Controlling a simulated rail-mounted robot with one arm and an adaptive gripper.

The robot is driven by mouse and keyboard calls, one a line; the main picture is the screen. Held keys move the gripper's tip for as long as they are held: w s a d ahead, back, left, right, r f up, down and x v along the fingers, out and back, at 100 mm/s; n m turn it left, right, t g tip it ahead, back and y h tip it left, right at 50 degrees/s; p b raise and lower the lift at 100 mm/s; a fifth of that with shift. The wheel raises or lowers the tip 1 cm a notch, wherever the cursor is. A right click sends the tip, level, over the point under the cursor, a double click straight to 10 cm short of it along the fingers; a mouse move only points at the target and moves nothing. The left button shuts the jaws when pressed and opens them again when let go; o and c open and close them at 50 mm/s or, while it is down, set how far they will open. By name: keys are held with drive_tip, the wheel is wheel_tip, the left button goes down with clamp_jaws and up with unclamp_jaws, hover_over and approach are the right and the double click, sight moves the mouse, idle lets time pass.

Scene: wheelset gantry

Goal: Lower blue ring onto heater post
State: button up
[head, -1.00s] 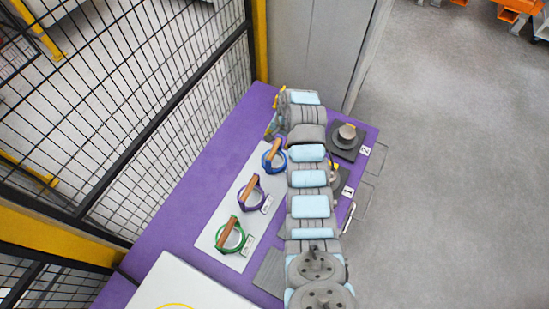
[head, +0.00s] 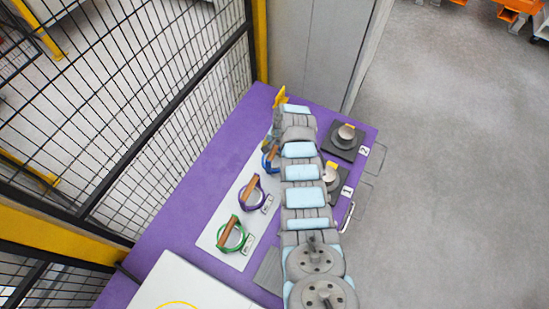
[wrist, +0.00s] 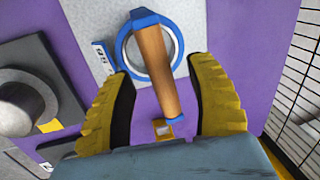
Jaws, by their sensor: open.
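The blue ring (wrist: 140,18) lies flat on a pale plate in the wrist view, with a wooden handle (wrist: 152,62) across it. My gripper (wrist: 162,72) is open, its yellow fingers on either side of the handle. I cannot see either finger touching it. In the head view the blue ring (head: 266,160) is partly hidden by my arm. Two heater posts stand on dark square bases at the right, post 2 (head: 345,133) and post 1 (head: 330,174), which my arm partly covers. One post (wrist: 18,105) also shows at the left of the wrist view.
A purple ring (head: 253,192) and a green ring (head: 231,236), both with wooden handles, lie on the same pale plate (head: 217,229). The purple table (head: 190,196) is clear left of it. A mesh fence (head: 130,110) runs along the left and a grey cabinet (head: 310,50) stands behind.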

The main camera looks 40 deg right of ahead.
drive_tip(key=shift+w+f, duration=0.15)
drive_tip(key=shift+f, duration=0.8)
drive_tip(key=shift+f, duration=0.3)
idle(0.3)
clamp_jaws()
